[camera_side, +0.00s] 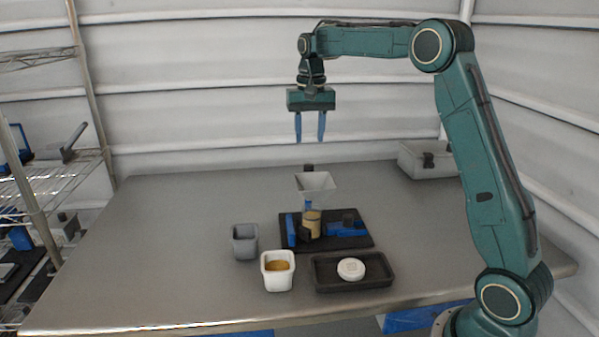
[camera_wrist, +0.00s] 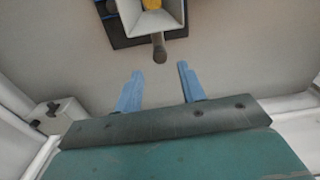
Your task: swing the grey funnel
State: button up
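The grey funnel (camera_side: 316,186) stands over a black base with blue parts near the middle of the table. A dark knob (camera_side: 308,168) shows at its back rim. In the wrist view the funnel (camera_wrist: 172,18) is at the top, and its dark handle (camera_wrist: 159,48) points toward my gripper. A yellowish jar (camera_side: 311,222) is below the funnel's spout, and something yellow shows through its opening in the wrist view. My gripper (camera_side: 310,140) hangs high above and behind the funnel, with its blue fingers apart and nothing between them. The fingers (camera_wrist: 158,84) also show in the wrist view, apart from the handle.
A white cup with tan contents (camera_side: 278,284), a grey cup (camera_side: 245,246) and a black tray (camera_side: 330,284) holding a white lid (camera_side: 351,269) stand in front. A grey box (camera_side: 425,163) is at the back right. The table's left side is clear.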

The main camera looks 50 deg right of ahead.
aim_at(308, 165)
jog(key=shift+w+d+f, duration=0.55)
jog(key=shift+d+f, duration=0.05)
jog(key=shift+d, duration=0.1)
jog(key=shift+f, duration=0.2)
notch_tip(308, 165, down, 8)
jog(key=shift+f, duration=0.1)
jog(key=n, duration=1.2)
jog(key=shift+n, duration=2.7)
